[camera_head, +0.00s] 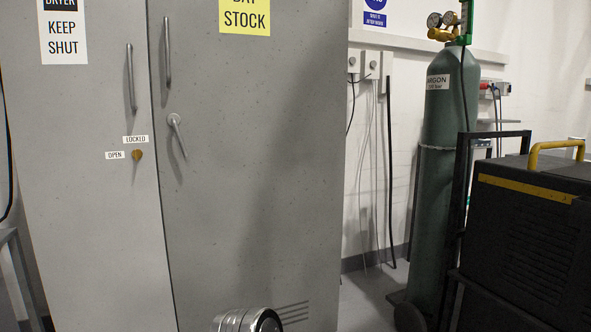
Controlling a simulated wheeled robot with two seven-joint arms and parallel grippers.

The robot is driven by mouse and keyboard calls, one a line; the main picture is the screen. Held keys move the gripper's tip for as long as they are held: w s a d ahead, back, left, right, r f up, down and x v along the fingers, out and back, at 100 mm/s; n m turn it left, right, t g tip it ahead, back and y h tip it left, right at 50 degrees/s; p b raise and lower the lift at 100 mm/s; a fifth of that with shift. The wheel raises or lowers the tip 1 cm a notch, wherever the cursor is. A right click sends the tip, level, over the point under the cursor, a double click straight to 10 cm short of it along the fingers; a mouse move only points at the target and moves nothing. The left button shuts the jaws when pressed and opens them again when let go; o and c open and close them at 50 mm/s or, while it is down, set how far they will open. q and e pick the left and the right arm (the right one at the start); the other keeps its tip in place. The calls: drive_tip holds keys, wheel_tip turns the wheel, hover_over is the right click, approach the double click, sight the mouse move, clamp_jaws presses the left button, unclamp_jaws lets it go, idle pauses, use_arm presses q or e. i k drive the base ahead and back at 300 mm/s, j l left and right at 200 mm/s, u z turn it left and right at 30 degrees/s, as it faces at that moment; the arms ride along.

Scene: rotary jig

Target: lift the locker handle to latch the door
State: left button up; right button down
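The grey locker (266,190) fills the left half of the head view; its two tall doors look closed, with a dark seam between them. A small silver lever handle (178,136) sits near the seam on the right door and hangs down, slightly to the right. To its lower left, a small brass-coloured knob (137,155) sits on the left door beside the labels LOCKED (135,139) and OPEN (115,155). Neither gripper is in view. A rounded silver and black part, apparently of my own arm, shows at the bottom edge, well below the handle.
Fixed vertical pull bars (131,78) and (167,50) stand on the doors above the lever. A green argon cylinder (449,170) and a black machine with a yellow handle (535,225) stand at right. The space before the lever looks clear.

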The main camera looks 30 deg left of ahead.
sight(174, 121)
drive_tip(key=u, duration=1.7)
